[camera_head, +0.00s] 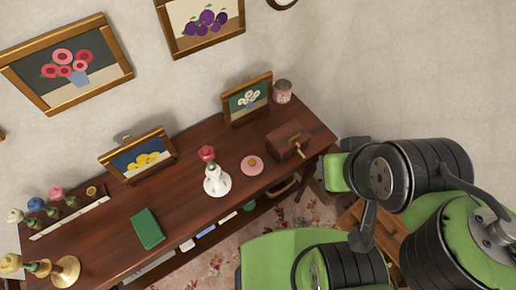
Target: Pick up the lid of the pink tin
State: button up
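A pink round lid (252,165) with a small darker spot in its middle lies flat on the dark wooden table, right of a white vase. The pink tin (282,92) stands at the back right of the table, near the wall; its top looks grey and open. The lid lies apart from the tin, nearer the table's front edge. My green and black arm fills the lower right, right of and in front of the table. I cannot make out my gripper's fingers in this view.
The white vase (216,181) with a red flower stands left of the lid. A wooden box with a crank (288,141) is right of it. Bare tabletop surrounds the lid.

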aim_at(253, 166)
jog(key=j+u, duration=0.3)
jog(key=u, duration=0.15)
jog(key=i+j+u, duration=0.1)
jog(key=j+u, duration=0.2)
jog(key=u, duration=0.2)
jog(key=i+j+u, duration=0.1)
jog(key=j+u, duration=0.15)
jog(key=u, duration=0.2)
